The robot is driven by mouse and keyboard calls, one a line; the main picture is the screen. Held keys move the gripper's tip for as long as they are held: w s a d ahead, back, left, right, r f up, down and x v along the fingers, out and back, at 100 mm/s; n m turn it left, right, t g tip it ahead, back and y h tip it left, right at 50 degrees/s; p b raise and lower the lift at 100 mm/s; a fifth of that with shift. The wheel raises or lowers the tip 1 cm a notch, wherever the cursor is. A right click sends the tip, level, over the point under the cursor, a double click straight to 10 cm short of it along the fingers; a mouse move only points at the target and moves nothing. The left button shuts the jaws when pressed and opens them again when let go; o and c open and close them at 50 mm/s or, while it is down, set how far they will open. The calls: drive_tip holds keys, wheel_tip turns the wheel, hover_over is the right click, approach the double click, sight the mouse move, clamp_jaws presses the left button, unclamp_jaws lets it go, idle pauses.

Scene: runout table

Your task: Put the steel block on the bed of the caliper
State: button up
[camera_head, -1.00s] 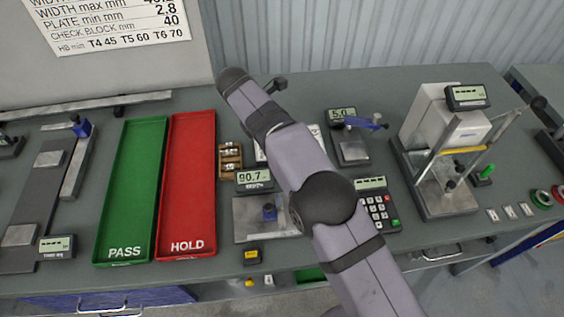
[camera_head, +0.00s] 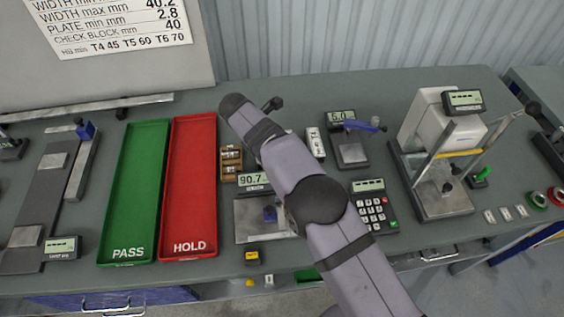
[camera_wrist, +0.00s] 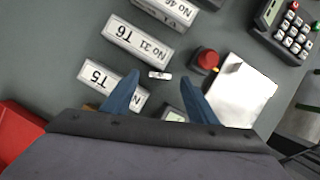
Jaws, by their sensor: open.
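My gripper (camera_wrist: 158,90) shows in the wrist view as two blue fingers, spread apart and empty. A small pale piece (camera_wrist: 160,75) shows between the fingertips, below them on the table; I cannot tell what it is. In the head view my gripper is hidden by my arm. At the far left there, a long dark bed (camera_head: 48,200) with a small display (camera_head: 62,248) looks like the caliper; pale steel pieces (camera_head: 53,160) and (camera_head: 25,237) sit at its two ends. I cannot tell which piece is the steel block.
Labelled blocks, T6 (camera_wrist: 138,37) and T5 (camera_wrist: 112,84), lie near my fingers. A red knob (camera_wrist: 207,60) stands beside a bright plate (camera_wrist: 243,88). Green PASS (camera_head: 128,253) and red HOLD (camera_head: 189,246) trays lie left of my arm. A calculator (camera_head: 373,207) lies right.

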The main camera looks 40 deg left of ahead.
drive_tip(key=shift+p+x, duration=0.4)
drive_tip(key=shift+x, duration=0.95)
drive_tip(key=c, duration=1.3)
wheel_tip(320, 180, up, 10)
drive_tip(key=b, duration=0.3)
